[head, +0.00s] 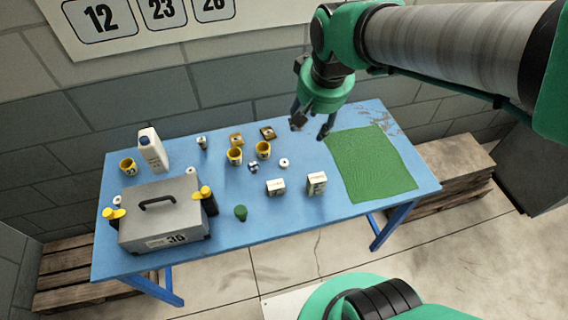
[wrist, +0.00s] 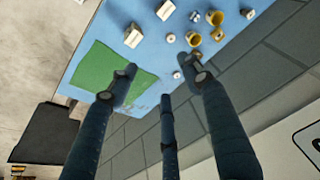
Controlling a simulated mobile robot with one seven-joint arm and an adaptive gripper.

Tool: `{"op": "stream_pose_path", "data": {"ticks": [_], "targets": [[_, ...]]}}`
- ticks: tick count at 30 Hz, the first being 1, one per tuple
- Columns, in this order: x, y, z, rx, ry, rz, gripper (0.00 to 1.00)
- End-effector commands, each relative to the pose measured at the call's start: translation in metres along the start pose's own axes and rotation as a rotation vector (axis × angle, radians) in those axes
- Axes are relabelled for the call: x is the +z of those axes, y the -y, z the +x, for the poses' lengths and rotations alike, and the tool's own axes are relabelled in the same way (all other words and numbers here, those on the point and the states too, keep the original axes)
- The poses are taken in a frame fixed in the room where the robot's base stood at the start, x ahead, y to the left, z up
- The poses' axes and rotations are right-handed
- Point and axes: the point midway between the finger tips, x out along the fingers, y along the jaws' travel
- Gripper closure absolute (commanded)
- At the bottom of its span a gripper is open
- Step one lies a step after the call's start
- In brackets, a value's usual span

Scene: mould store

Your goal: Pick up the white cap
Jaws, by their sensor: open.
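Several small round white pieces are in view, and I cannot tell for certain which is the white cap. One (head: 283,162) lies on the blue table in front of the yellow mugs, and it shows in the wrist view (wrist: 171,37). Another small white piece (wrist: 177,74) lies near the table's back edge, close to my fingertips in the wrist view; in the head view my gripper seems to hide it. A third (head: 191,170) is behind the grey case. My gripper (head: 312,128) is open and empty above the back of the table, left of the green mat.
A grey case (head: 165,222) and white bottle (head: 152,150) are at left. The green mat (head: 370,165) is bare. A block wall is behind.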

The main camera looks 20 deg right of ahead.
Motion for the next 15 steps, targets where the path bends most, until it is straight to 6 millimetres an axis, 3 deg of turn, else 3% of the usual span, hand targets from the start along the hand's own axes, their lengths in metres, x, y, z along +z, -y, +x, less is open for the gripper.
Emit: {"op": "stream_pose_path", "data": {"ticks": [15], "targets": [[-0.069, 0.012, 0.113, 0.019, 0.147, 0.07, 0.51]]}}
